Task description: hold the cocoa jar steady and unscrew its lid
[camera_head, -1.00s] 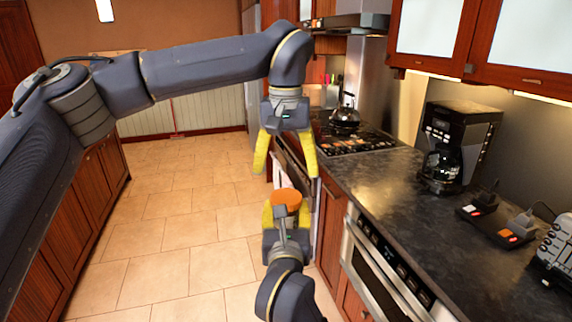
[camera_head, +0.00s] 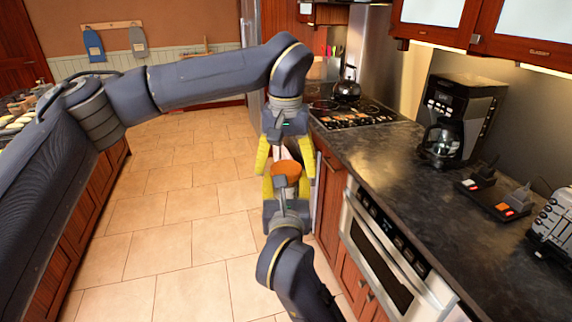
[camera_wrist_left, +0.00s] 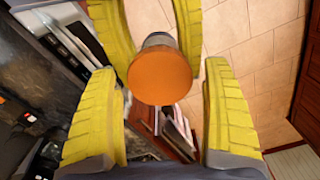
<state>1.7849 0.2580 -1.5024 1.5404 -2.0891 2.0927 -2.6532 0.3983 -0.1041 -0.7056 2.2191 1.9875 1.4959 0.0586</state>
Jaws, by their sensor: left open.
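The cocoa jar shows mainly as its round orange lid (camera_head: 287,169). In the left wrist view the lid (camera_wrist_left: 159,75) hides most of the jar's body (camera_wrist_left: 158,40); a greyish strip shows behind it. My right gripper (camera_head: 287,188) comes from below with its yellow fingers on both sides of the jar and holds it up in the air. My left gripper (camera_head: 285,166) points down from above, open and empty, its fingers spread around the lid's sides. In the left wrist view its fingers (camera_wrist_left: 163,100) stand apart from the lid, with gaps on both sides.
A dark counter (camera_head: 390,180) runs along the right with a coffee maker (camera_head: 458,120), a power strip (camera_head: 492,198) and a toaster (camera_head: 553,235). A kettle (camera_head: 347,86) stands on the stove (camera_head: 352,112). An oven (camera_head: 385,255) is below the counter. Tiled floor lies open at left.

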